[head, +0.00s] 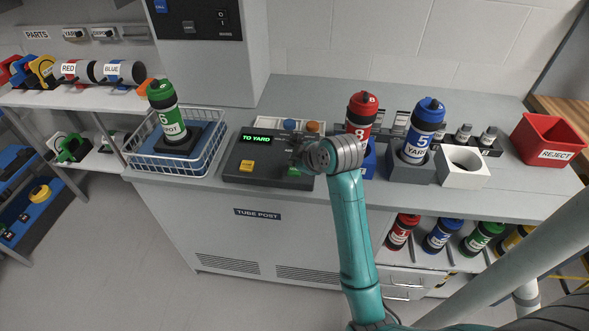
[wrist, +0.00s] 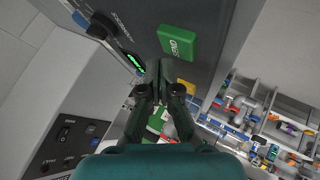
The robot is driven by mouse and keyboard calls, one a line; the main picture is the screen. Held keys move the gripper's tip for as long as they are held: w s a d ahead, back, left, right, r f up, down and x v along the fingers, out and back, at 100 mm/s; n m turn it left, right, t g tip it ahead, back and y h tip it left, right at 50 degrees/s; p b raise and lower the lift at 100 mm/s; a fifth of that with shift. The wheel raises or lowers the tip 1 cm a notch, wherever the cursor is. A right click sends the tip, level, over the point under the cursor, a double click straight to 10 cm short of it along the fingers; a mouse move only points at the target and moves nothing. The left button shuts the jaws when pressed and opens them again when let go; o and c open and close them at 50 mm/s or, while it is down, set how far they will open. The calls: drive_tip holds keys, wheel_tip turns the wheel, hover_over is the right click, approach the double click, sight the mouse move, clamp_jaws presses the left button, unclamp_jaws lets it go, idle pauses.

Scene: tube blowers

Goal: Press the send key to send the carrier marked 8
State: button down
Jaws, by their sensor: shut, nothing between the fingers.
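The dark control console (head: 260,178) stands on the counter, and its lit green display (head: 257,138) reads TO YARD. The green send key (wrist: 177,42) shows whole in the wrist view, above and slightly right of my fingertips. In the head view the key (head: 293,172) is partly hidden by my gripper (head: 297,155). My gripper (wrist: 161,76) is shut and empty, its tips over the console and apart from the key in the picture. The red carrier marked 8 (head: 361,107) stands upright behind my wrist, its lower part hidden.
A yellow key (head: 247,165) is on the console's left. A green carrier (head: 163,111) stands in a wire basket (head: 205,160) at left. A blue carrier marked 5 (head: 419,133) stands in a grey holder. A white empty holder (head: 463,178) and red reject bin (head: 535,148) are at right.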

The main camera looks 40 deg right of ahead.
drive_tip(key=shift+f, duration=0.15)
idle(0.4)
drive_tip(key=shift+f, duration=0.3)
drive_tip(key=shift+f, duration=0.4)
idle(0.8)
drive_tip(key=shift+r, duration=3.35)
